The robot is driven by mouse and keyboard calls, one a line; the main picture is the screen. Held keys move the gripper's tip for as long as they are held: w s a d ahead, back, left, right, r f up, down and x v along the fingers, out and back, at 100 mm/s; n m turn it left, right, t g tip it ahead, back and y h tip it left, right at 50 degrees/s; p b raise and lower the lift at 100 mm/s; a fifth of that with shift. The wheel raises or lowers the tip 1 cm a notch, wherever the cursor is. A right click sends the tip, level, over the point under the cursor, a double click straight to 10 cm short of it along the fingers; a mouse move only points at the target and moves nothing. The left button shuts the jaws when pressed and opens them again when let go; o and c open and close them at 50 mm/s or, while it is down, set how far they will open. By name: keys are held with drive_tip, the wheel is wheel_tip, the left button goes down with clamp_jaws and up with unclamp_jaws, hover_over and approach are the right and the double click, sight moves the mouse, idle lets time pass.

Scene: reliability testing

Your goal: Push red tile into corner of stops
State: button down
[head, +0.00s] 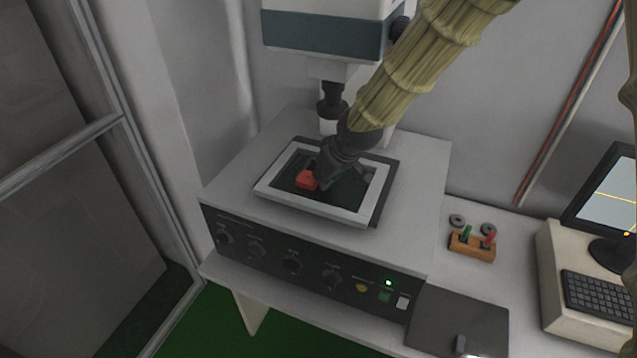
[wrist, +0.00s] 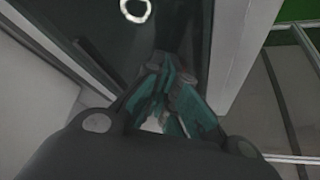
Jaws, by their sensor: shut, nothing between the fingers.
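The red tile (head: 306,180) lies on the dark plate inside the pale square frame (head: 292,208) on top of the machine. My gripper (head: 322,184) is low over the plate, just right of the tile in the head view; I cannot tell whether it touches the tile. My gripper also shows in the wrist view (wrist: 168,72), its fingers shut and empty above the dark surface near the pale frame edge. The red tile does not show in the wrist view. The corner of stops cannot be clearly made out; my gripper covers part of the plate.
The machine's head and dark spindle (head: 332,104) hang just behind my gripper. A control panel (head: 292,264) with knobs runs along the machine's front. A wooden block with coloured pegs (head: 472,246), a monitor (head: 608,205) and a keyboard (head: 598,297) stand to the right.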

drive_tip(key=shift+w+a, duration=0.15)
drive_tip(key=shift+a, duration=0.35)
drive_tip(key=shift+s+d+r+p, duration=0.1)
drive_tip(key=shift+d+r+p, duration=0.25)
drive_tip(key=shift+r+p, duration=0.25)
drive_tip(key=shift+s+d+r+p, duration=0.1)
drive_tip(key=shift+d+r+p, duration=0.25)
drive_tip(key=shift+r, duration=0.4)
drive_tip(key=shift+s+d+r+p, duration=0.1)
drive_tip(key=shift+d+r+p, duration=0.2)
drive_tip(key=shift+r+p, duration=0.3)
